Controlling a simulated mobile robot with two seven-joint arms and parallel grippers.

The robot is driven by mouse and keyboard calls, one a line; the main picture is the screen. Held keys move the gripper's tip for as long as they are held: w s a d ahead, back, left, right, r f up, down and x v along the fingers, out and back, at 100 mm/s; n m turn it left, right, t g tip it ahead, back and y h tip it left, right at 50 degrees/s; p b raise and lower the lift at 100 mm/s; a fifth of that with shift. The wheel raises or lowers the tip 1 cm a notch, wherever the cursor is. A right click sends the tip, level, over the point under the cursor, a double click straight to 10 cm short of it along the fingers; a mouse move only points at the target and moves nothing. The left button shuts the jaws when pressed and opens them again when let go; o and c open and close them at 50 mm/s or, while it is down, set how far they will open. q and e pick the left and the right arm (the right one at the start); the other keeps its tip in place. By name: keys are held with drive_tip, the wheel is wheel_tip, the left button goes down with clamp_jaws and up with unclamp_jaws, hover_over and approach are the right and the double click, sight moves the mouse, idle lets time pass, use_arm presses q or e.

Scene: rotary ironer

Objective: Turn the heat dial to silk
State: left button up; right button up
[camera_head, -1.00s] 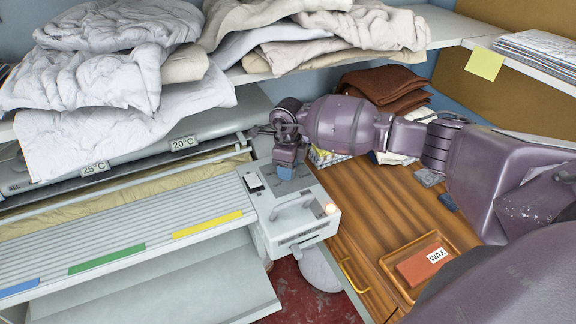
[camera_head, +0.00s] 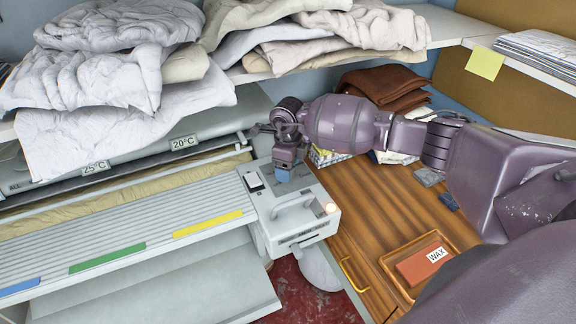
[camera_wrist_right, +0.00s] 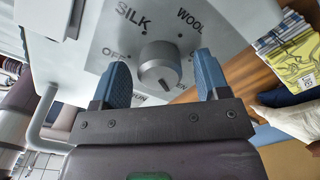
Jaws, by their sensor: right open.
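The heat dial (camera_wrist_right: 159,66) is a round grey knob on the machine's pale end panel (camera_wrist_right: 235,22), in the right wrist view. SILK is printed to its upper left, WOOL to its upper right and OFF to its left; lower labels are partly hidden. A dark mark on the knob faces the bottom of the picture, slightly right. My right gripper (camera_wrist_right: 161,62) is open, its blue fingers on either side of the dial with visible gaps. In the head view this gripper (camera_head: 283,175) is at the ironer's end housing (camera_head: 290,232), and the dial is hidden. My left gripper is not in view.
A wooden worktop (camera_head: 365,205) beside the ironer holds a tray with a WAX block (camera_head: 420,266) and folded cloths (camera_head: 385,88). A shelf of pale linens (camera_head: 330,28) hangs above. A handle bar (camera_wrist_right: 42,118) sticks out near the gripper.

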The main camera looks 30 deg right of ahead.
wheel_tip(320, 180, up, 11)
idle(0.6)
drive_tip(key=shift+f, duration=0.1)
idle(0.3)
